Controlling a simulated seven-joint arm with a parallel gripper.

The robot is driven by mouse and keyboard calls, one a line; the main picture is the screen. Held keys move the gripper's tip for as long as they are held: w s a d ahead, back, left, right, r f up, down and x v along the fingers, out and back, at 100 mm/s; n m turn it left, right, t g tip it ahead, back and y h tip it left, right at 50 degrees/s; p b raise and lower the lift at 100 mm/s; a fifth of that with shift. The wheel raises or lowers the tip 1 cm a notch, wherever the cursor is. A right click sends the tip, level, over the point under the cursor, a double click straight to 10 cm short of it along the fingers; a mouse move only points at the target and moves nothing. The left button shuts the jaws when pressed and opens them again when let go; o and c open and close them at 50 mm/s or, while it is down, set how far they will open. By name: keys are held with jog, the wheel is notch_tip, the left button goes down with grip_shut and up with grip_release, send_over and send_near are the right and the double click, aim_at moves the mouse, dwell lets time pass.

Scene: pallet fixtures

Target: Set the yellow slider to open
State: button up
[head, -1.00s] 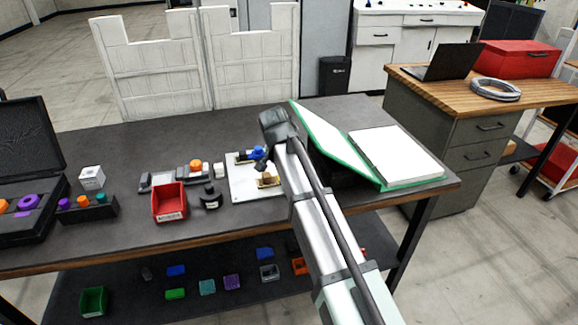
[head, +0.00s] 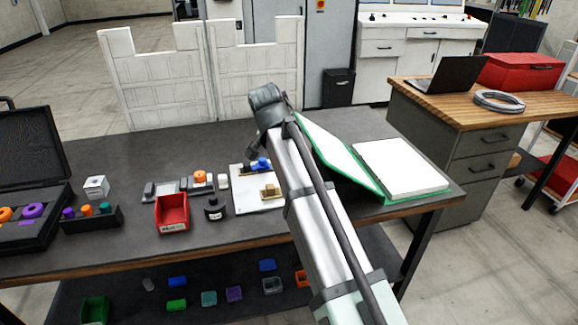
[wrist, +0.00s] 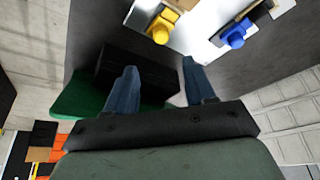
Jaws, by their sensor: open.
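The yellow slider (wrist: 160,28) shows at the top of the wrist view on a white plate (wrist: 206,22), with a yellow knob facing me. In the head view the yellow slider (head: 270,191) sits on the plate's front part, looking brownish yellow. A blue slider (wrist: 234,36) is beside it in the wrist view, and its blue part (head: 261,164) shows behind it in the head view. My gripper (wrist: 158,76) is open and empty, its two fingers apart and clear of both sliders. Whether the yellow slider is open or shut cannot be told.
An open green-edged binder (head: 402,166) lies right of the plate, close to my arm. A red bin (head: 172,212), a dark round piece (head: 214,209) and a fixture with an orange knob (head: 200,177) stand to the left.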

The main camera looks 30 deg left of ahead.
jog(key=shift+v, duration=1.35)
jog(key=shift+w, duration=0.1)
